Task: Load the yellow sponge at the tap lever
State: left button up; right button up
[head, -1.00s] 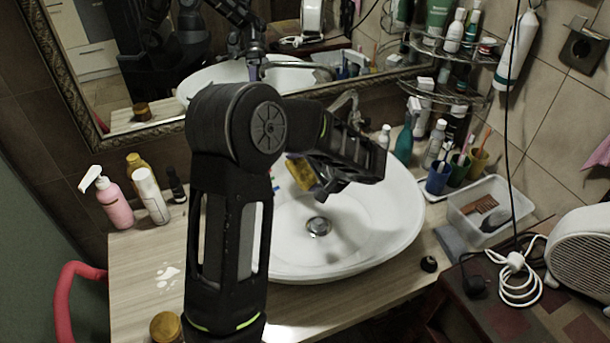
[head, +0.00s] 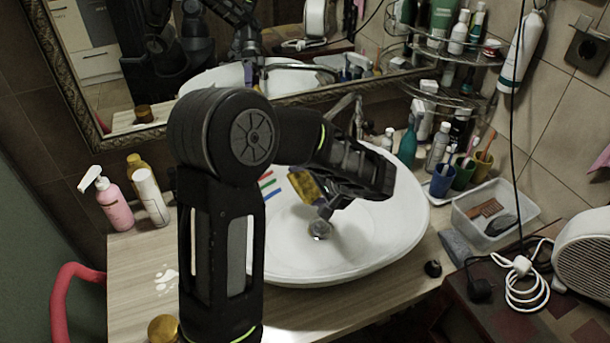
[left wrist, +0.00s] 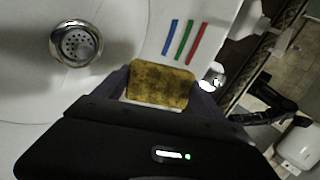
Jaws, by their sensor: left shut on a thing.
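The yellow sponge (left wrist: 160,84) is between the fingers of my left gripper in the left wrist view; its face looks stained brown. In the head view the sponge (head: 304,186) shows partly behind my left gripper (head: 322,200), over the white basin (head: 385,235). My left gripper is shut on it. The tap (head: 345,108) rises at the back of the basin, partly hidden by my arm. A rounded chrome part (left wrist: 212,76) shows just right of the sponge in the left wrist view. My right gripper is not clearly visible.
The drain (left wrist: 76,43) lies left of the sponge in the left wrist view. Blue, green and red strips (left wrist: 184,41) mark the basin wall. Bottles (head: 115,205) stand left; cups (head: 462,172) and a clear box (head: 455,215) stand right. A mirror (head: 100,125) is behind.

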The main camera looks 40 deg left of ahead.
pick_arm(q)
jog(key=s+d+b, duration=0.1)
jog(key=s+d, duration=0.1)
jog(key=s, duration=0.1)
jog(key=shift+d, duration=0.4)
pick_arm(e)
jog(key=shift+f, duration=0.75)
dwell(0.6)
pick_arm(q)
jog(key=s+d+r, duration=0.3)
jog(key=r, duration=0.1)
jog(key=shift+s+d+p, duration=0.2)
jog(key=shift+s+p, duration=0.15)
pick_arm(e)
jog(key=shift+r, duration=0.45)
jog(key=shift+c, duration=0.5)
